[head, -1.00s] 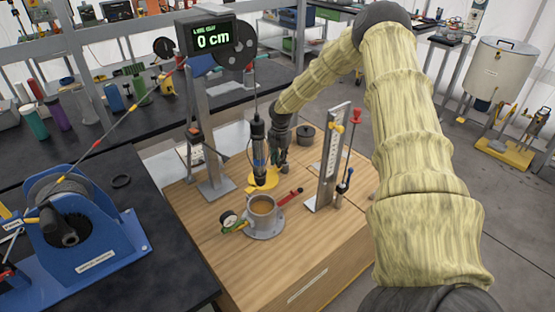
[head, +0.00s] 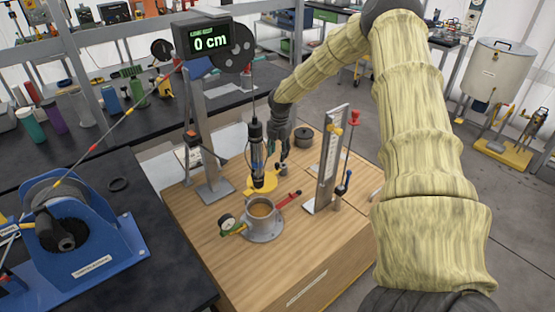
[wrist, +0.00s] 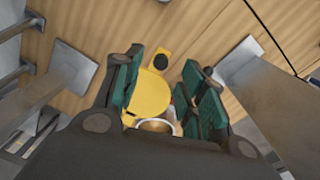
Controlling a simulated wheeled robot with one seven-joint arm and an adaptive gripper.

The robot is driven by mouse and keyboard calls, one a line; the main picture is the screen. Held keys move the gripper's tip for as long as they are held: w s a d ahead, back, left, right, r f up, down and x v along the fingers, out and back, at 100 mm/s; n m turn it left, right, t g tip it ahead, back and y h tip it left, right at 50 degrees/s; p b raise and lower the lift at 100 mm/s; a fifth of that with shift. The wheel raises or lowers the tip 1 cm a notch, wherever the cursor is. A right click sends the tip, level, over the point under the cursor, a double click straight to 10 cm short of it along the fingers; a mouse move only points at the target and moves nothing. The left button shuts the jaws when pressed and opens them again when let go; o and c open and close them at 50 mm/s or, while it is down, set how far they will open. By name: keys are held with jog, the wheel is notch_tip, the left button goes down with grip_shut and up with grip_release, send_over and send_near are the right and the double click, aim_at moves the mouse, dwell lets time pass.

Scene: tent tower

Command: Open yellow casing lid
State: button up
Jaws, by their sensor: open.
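In the wrist view the yellow lid (wrist: 150,104) is a round plate with a tab that carries a dark round knob (wrist: 160,62). My gripper (head: 284,160) is just above and behind the lid in the head view. In the wrist view my gripper (wrist: 158,92) has its green-padded fingers apart, with the lid showing between them and nothing held. Whether a finger touches the lid cannot be told.
The black cylinder (head: 257,155) hangs on a cable close to my gripper. A metal upright (head: 326,165) stands to the right. The table's front right is clear.

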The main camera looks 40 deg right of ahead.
notch_tip(320, 180, up, 6)
jog(key=shift+s+r, duration=0.15)
jog(key=shift+r, duration=0.1)
jog(key=shift+d, duration=0.1)
dwell(0.5)
